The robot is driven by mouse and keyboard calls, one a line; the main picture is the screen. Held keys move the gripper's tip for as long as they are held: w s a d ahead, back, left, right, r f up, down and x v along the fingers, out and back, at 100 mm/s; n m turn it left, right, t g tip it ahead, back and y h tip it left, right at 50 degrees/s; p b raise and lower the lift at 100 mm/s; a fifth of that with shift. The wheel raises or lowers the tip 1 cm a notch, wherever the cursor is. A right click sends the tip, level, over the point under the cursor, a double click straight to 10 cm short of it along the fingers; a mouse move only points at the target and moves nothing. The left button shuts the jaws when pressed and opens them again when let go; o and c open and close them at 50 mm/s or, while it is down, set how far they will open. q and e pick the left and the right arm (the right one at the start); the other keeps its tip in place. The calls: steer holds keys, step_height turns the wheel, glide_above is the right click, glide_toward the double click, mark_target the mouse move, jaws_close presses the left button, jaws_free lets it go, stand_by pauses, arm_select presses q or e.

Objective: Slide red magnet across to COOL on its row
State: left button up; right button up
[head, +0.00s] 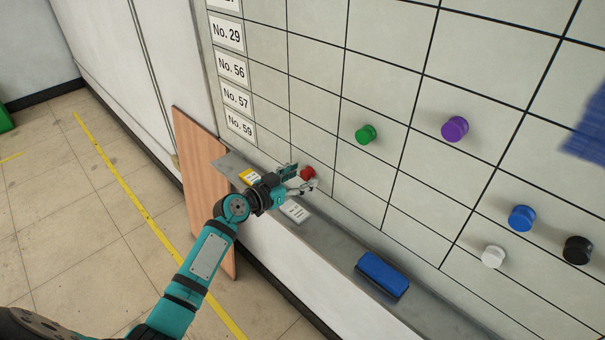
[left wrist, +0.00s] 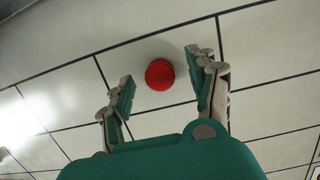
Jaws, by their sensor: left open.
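The red magnet (head: 307,173) is on the whiteboard grid low on the left, around the row labelled No. 59 (head: 240,124). In the left wrist view the red magnet (left wrist: 160,74) lies ahead between the two open fingers, with a gap on each side. My left gripper (head: 300,179) is open at the board beside the red magnet; its fingers also show in the left wrist view (left wrist: 163,90). No COOL label shows in either view. My right gripper is not in view.
Other magnets on the board are green (head: 365,134), purple (head: 455,128), blue (head: 521,217), white (head: 493,256) and black (head: 577,249). Below runs a grey tray (head: 335,239) with a blue eraser (head: 382,275). A wooden panel (head: 197,190) leans at the left.

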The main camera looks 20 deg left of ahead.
mark_target(357, 202)
arm_select(q)
steer(key=shift+w+d+f, duration=0.1)
steer(key=shift+w+d, duration=0.15)
steer(key=shift+w, duration=0.2)
steer(key=c, duration=1.2)
steer(key=shift+s+d+p, duration=0.85)
steer(key=shift+d+p, duration=0.1)
steer(key=shift+d, duration=1.05)
steer(key=shift+s+d+p, duration=0.8)
steer(key=shift+d+p, duration=0.15)
steer(key=shift+d, duration=1.05)
steer(key=shift+s+d+p, duration=0.85)
steer(key=shift+d+p, duration=0.1)
steer(key=shift+d, duration=1.05)
steer(key=shift+s+d+p, duration=0.25)
steer(key=shift+d, duration=0.35)
steer(key=shift+s+d+p, duration=0.2)
steer(key=shift+d+p, duration=0.05)
steer(key=shift+d, duration=0.3)
